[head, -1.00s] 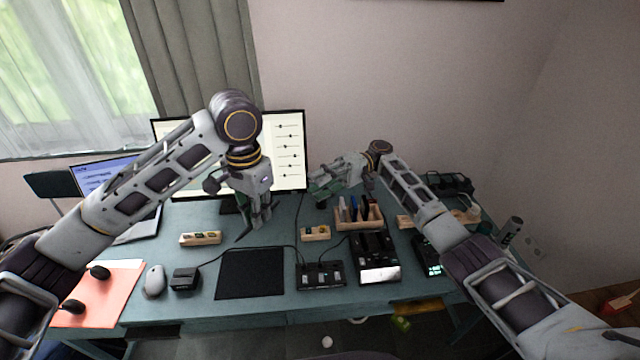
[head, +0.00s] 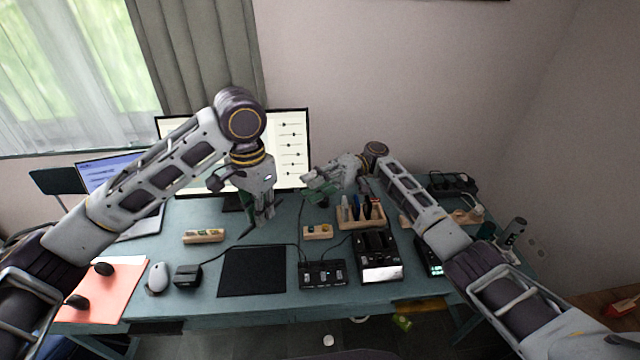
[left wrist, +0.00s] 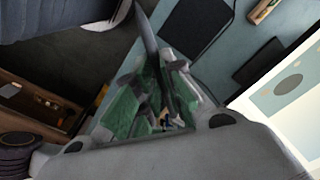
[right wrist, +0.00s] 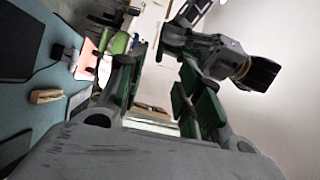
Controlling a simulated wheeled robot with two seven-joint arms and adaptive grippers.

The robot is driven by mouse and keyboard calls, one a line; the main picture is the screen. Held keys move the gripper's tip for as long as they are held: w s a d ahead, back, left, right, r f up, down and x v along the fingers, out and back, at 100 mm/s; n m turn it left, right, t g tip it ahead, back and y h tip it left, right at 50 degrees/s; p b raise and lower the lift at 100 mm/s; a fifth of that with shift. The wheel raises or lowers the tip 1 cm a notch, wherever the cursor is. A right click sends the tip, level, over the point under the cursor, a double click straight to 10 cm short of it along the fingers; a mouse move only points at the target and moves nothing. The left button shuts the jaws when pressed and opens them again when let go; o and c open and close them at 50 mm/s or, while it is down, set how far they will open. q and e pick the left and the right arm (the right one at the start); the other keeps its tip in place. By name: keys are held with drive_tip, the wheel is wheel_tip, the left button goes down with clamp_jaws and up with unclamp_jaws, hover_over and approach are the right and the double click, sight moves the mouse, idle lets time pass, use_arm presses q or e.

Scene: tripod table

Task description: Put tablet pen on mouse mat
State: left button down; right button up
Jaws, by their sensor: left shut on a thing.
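The tablet pen (head: 246,232) is dark and slim. My left gripper (head: 262,220) is shut on it and holds it tilted, its tip pointing down and left, in front of the monitor. In the left wrist view the pen (left wrist: 148,38) sticks out from between the green-padded fingers (left wrist: 160,95).
Wooden blocks (head: 204,236) (head: 317,232) and a pen holder (head: 373,218) stand behind.

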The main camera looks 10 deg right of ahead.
drive_tip(key=x, duration=0.9)
drive_tip(key=shift+c, duration=0.3)
clamp_jaws()
use_arm(q)
drive_tip(key=c, duration=1.4)
unclamp_jaws()
drive_tip(key=shift+c, duration=0.2)
drive_tip(key=shift+r, duration=0.2)
wheel_tip(320, 180, up, 12)
drive_tip(key=shift+f, duration=0.2)
